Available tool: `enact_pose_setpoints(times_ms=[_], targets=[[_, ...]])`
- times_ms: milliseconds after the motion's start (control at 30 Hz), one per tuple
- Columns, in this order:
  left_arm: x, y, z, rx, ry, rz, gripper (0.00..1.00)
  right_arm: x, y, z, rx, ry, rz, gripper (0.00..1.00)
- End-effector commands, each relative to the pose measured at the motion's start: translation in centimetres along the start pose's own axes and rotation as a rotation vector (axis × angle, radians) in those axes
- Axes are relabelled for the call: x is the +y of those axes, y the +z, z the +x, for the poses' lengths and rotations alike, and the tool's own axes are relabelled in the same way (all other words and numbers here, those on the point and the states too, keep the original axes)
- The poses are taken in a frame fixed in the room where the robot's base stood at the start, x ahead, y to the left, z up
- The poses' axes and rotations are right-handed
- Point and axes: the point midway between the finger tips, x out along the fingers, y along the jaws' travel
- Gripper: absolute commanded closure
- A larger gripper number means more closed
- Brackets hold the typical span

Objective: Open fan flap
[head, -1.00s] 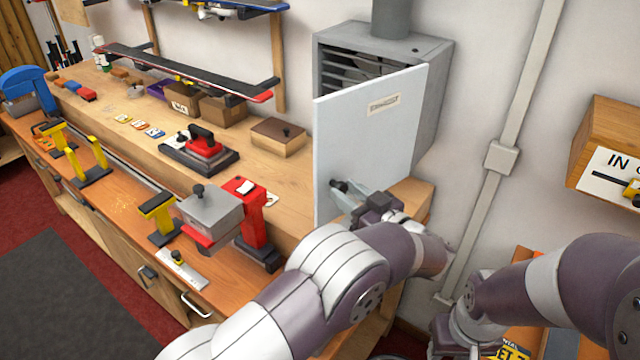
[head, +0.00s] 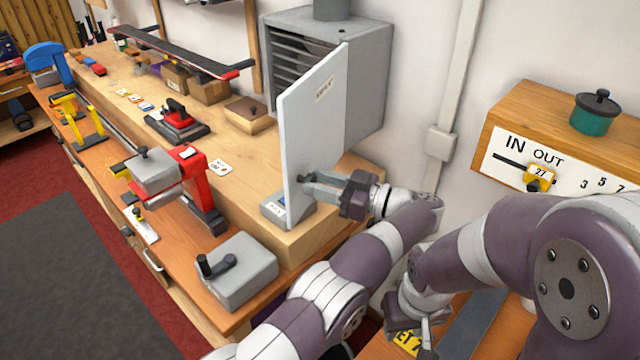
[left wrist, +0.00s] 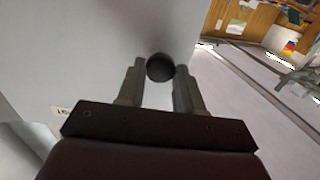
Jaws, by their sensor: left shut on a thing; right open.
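The fan flap (head: 312,120) is a pale panel with a small label, standing swung out from the grey fan housing (head: 365,75). Slats show in the opening to its left. My left gripper (head: 308,184) is shut on the flap's dark knob (head: 302,178), low on the panel. In the left wrist view the round black knob (left wrist: 160,67) sits between the fingertips of my left gripper (left wrist: 158,78). My right gripper (head: 424,345) is low at the bottom of the head view, apart from the flap, open and partly cut off.
A grey box with a dark handle (head: 238,272) and a red-and-grey press (head: 200,190) stand on the bench left of my left arm. A small blue-grey item (head: 275,208) lies below the flap. A wooden IN/OUT box (head: 500,125) is at right.

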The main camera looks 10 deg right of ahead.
Motion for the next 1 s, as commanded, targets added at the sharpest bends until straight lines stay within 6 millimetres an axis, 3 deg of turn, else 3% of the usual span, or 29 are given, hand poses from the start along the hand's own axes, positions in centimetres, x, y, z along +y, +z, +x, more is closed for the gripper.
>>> enact_pose_setpoints(times_ms=[633, 667, 700, 1000], targets=[[0.20, -0.53, -0.02, 0.004, -0.017, -0.010, 1.00, 0.00, 0.00, -0.07, 0.000, 0.000, 0.000, 0.57], [0.20, -0.52, -0.02, 0.004, -0.017, -0.010, 0.55, 0.00, -0.01, -0.07, 0.000, 0.000, 0.000, 0.57], [0.20, -0.48, -0.02, 0.003, -0.017, -0.009, 0.42, 0.00, 0.00, -0.07, 0.000, 0.000, 0.000, 0.57], [0.18, -0.22, -0.03, 0.003, -0.017, -0.004, 0.40, 0.00, 0.00, -0.04, 0.000, 0.000, 0.000, 0.57]])
